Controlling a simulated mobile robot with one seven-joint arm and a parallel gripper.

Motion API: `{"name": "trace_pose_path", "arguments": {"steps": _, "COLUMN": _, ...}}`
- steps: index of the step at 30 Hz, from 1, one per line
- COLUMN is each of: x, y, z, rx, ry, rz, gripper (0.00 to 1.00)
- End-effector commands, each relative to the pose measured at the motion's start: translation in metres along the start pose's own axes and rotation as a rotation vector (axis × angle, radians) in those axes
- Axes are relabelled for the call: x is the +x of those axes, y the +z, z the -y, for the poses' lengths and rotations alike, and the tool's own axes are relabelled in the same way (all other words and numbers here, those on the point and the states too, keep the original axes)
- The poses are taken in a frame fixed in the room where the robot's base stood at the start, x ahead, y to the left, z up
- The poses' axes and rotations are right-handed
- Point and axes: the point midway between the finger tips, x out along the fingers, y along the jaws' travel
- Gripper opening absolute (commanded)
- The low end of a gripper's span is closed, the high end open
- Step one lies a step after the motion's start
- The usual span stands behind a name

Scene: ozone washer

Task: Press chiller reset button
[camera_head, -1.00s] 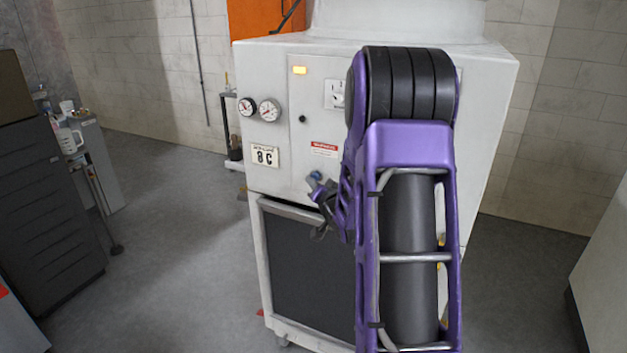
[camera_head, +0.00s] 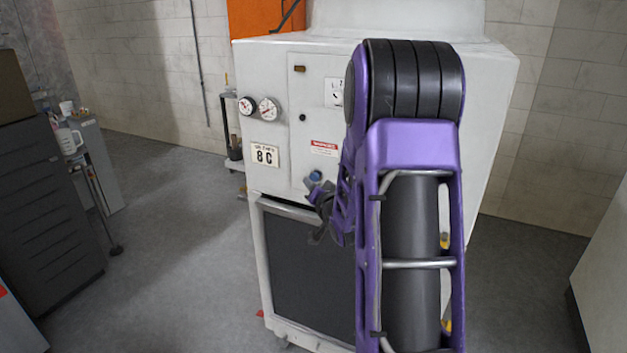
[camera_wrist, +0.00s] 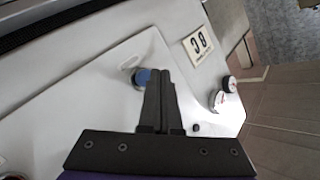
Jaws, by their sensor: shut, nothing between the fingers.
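The chiller is a white cabinet (camera_head: 270,180) in the middle of the head view. A blue round button (camera_head: 315,176) sits low on its front panel; it also shows in the wrist view (camera_wrist: 142,77), partly covered by the fingers. My gripper (camera_head: 311,184) is shut and empty. Its fingertips (camera_wrist: 158,73) are right at the button, overlapping its edge in the wrist view; I cannot tell whether they touch it. The small indicator lamp (camera_head: 299,69) at the panel's top is dark.
A dark cabinet (camera_head: 45,200) stands at left. The floor between is clear.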

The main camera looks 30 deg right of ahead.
Motion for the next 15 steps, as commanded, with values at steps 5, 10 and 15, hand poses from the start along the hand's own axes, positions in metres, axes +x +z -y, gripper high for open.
{"name": "trace_pose_path", "arguments": {"steps": 5, "x": 0.000, "y": 0.000, "z": 0.000, "rx": 0.000, "ry": 0.000, "rz": 0.001, "gripper": 0.00}}
{"name": "trace_pose_path", "arguments": {"steps": 10, "x": -0.008, "y": 0.007, "z": 0.006, "rx": 0.001, "ry": -0.001, "rz": 0.001, "gripper": 0.00}}
{"name": "trace_pose_path", "arguments": {"steps": 15, "x": -0.020, "y": 0.016, "z": 0.015, "rx": 0.001, "ry": -0.001, "rz": 0.001, "gripper": 0.00}}
